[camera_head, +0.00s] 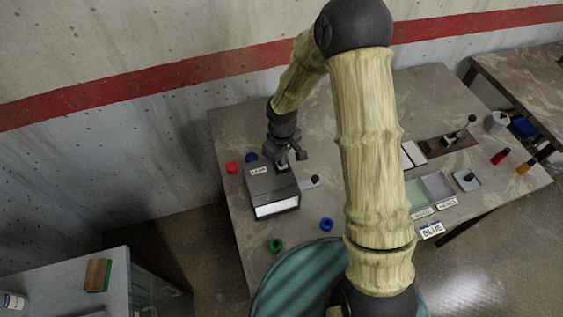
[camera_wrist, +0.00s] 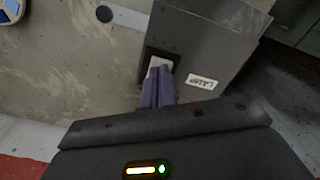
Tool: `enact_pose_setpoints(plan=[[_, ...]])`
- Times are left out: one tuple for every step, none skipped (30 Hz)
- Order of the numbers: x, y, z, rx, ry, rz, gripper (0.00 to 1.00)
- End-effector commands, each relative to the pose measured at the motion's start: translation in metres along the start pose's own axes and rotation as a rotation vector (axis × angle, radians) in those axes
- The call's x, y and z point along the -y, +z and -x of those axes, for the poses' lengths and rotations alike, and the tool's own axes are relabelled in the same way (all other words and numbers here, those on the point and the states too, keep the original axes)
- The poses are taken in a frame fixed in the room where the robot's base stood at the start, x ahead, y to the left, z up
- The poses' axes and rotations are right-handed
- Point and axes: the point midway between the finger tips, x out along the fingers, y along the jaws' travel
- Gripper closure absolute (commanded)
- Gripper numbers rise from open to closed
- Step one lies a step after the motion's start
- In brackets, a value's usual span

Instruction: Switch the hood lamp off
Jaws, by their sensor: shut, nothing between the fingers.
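The hood (camera_head: 265,186) is a dark grey box on the table, with a bright white strip (camera_head: 277,208) along its front. A white label (camera_head: 259,171) on its top reads LAMP, and it also shows in the wrist view (camera_wrist: 202,82). Beside the label in the wrist view is a pale rocker switch (camera_wrist: 159,64) in a black frame, partly hidden by my fingers. My gripper (camera_head: 284,165) is over the hood's back edge. In the wrist view its purple fingers (camera_wrist: 160,74) are shut, with tips at the switch; I cannot tell whether they touch it.
A lever with a dark knob (camera_head: 314,180) sticks out at the hood's right. Red (camera_head: 232,168), green (camera_head: 275,245) and blue (camera_head: 326,224) pieces lie around the hood. Trays (camera_head: 437,186) and a brown block with a lever (camera_head: 448,144) stand farther right. The wall is behind.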

Motion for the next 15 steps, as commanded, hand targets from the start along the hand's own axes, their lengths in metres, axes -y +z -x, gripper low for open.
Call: enact_pose_setpoints(plan=[[0.0, 0.0, -0.001, 0.0, 0.0, 0.0, 1.0], [0.0, 0.0, -0.002, 0.0, 0.0, 0.0, 1.0], [0.0, 0.0, -0.002, 0.0, 0.0, 0.0, 1.0], [0.0, 0.0, -0.002, 0.0, 0.0, 0.0, 1.0], [0.0, 0.0, -0.002, 0.0, 0.0, 0.0, 1.0], [0.0, 0.0, -0.001, 0.0, 0.0, 0.0, 1.0], [0.0, 0.0, 0.0, 0.0, 0.0, 0.0, 1.0], [0.0, 0.0, 0.002, 0.0, 0.0, 0.0, 1.0], [0.0, 0.0, 0.004, 0.0, 0.0, 0.0, 1.0], [0.0, 0.0, 0.006, 0.0, 0.0, 0.0, 1.0], [0.0, 0.0, 0.009, 0.0, 0.0, 0.0, 1.0], [0.0, 0.0, 0.011, 0.0, 0.0, 0.0, 1.0], [0.0, 0.0, 0.013, 0.0, 0.0, 0.0, 1.0], [0.0, 0.0, 0.015, 0.0, 0.0, 0.0, 1.0], [0.0, 0.0, 0.018, 0.0, 0.0, 0.0, 1.0]])
